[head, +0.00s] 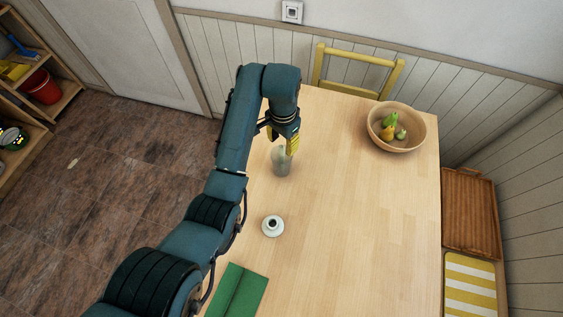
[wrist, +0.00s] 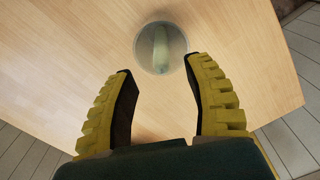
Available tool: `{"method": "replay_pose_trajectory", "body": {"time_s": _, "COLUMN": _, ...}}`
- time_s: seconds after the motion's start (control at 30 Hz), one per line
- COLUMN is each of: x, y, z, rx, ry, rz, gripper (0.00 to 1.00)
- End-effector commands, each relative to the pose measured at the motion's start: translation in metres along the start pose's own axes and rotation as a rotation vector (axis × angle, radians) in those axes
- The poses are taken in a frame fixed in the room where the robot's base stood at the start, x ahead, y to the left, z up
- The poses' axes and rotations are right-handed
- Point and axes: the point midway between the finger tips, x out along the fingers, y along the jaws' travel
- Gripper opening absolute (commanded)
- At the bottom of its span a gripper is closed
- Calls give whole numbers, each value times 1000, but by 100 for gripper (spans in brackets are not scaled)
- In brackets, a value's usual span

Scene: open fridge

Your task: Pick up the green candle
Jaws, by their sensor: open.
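A glass-like container (head: 281,161) stands on the wooden table near my gripper (head: 290,147). In the wrist view, the round clear container (wrist: 144,50) holds a pale green upright shape (wrist: 160,50), which looks like the green candle. My gripper also shows in the wrist view (wrist: 157,64) with its two yellow-padded fingers wide apart and nothing between them. The container lies just beyond the fingertips there. In the head view my gripper is above and close to the container, and the candle inside cannot be made out clearly.
A white cup on a saucer (head: 264,227) and a green cloth (head: 250,289) are on the table (head: 350,220). A wooden bowl (head: 418,143) with fruit is at the far right. A yellow chair (head: 392,80) stands behind. The table's middle right is clear.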

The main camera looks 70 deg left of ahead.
Motion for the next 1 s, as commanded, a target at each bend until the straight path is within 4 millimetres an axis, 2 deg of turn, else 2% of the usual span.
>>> {"method": "replay_pose_trajectory", "body": {"time_s": 0.3, "x": 48, "y": -2, "z": 0, "rx": 0, "ry": 0, "rz": 0, "gripper": 52}}
{"method": "replay_pose_trajectory", "body": {"time_s": 0.6, "x": 50, "y": -2, "z": 0, "rx": 0, "ry": 1, "rz": -1, "gripper": 52}}
{"method": "replay_pose_trajectory", "body": {"time_s": 0.63, "x": 50, "y": -2, "z": 0, "rx": 0, "ry": 1, "rz": 0, "gripper": 49}}
{"method": "replay_pose_trajectory", "body": {"time_s": 0.9, "x": 50, "y": -2, "z": 1, "rx": 0, "ry": 0, "rz": 0, "gripper": 0}}
{"method": "replay_pose_trajectory", "body": {"time_s": 1.0, "x": 50, "y": -2, "z": 1, "rx": 0, "ry": 0, "rz": 0, "gripper": 0}}
